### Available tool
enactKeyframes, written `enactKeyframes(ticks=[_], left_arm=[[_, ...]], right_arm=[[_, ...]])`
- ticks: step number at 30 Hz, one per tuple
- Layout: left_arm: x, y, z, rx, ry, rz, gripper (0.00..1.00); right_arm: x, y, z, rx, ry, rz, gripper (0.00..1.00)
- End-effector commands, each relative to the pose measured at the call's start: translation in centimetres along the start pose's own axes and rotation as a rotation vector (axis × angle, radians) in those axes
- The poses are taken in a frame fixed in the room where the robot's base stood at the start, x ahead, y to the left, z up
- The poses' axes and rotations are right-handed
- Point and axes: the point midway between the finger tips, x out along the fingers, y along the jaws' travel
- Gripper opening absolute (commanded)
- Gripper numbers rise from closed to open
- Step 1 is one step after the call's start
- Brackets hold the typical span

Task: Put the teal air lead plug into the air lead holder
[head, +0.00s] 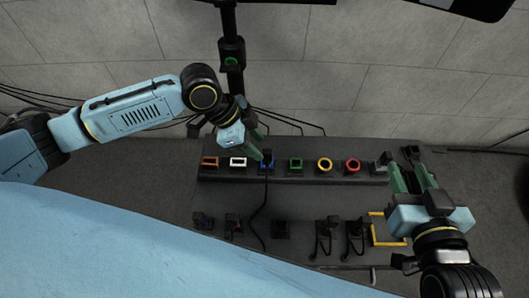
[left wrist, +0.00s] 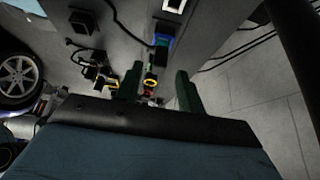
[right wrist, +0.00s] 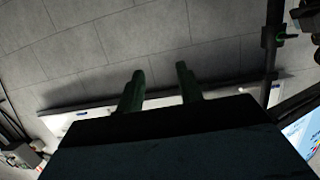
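A dark plug with a black cable (head: 264,200) sits at the blue-framed socket (head: 266,167) on the back strip. The blue frame also shows in the left wrist view (left wrist: 162,41), with a dark body and a small greenish part at it. I cannot tell for sure which plug is teal, or which fixture is the air lead holder. My left gripper (head: 259,146) is just above and behind the blue socket, its fingers apart; they are also apart in the left wrist view (left wrist: 158,88). My right gripper (head: 411,170) is open and empty at the right end of the bench.
The strip also carries orange (head: 210,162), white (head: 238,162), green (head: 296,164), yellow (head: 325,164) and red (head: 353,166) framed sockets. Several dark holders with leads (head: 355,232) line the front. A yellow bracket (head: 390,243) stands front right. A black post (head: 232,70) rises behind.

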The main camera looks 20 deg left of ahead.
Motion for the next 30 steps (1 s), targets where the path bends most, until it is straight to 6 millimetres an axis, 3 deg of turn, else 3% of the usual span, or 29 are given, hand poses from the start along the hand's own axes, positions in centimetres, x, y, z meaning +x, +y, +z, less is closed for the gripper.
enactKeyframes(ticks=[10,19,30], left_arm=[[1.2,0.1,0.1,-0.001,-0.001,0.002,0.38],[4.1,0.0,0.0,-0.001,0.001,0.002,0.38],[4.8,0.0,0.0,-0.001,0.000,0.001,0.38]], right_arm=[[-0.1,-0.8,-3.8,0.005,0.233,-0.019,0.36],[-0.2,-0.9,-4.7,0.007,0.285,-0.024,0.36],[-0.3,-1.0,-5.0,0.007,0.307,-0.025,0.36]])
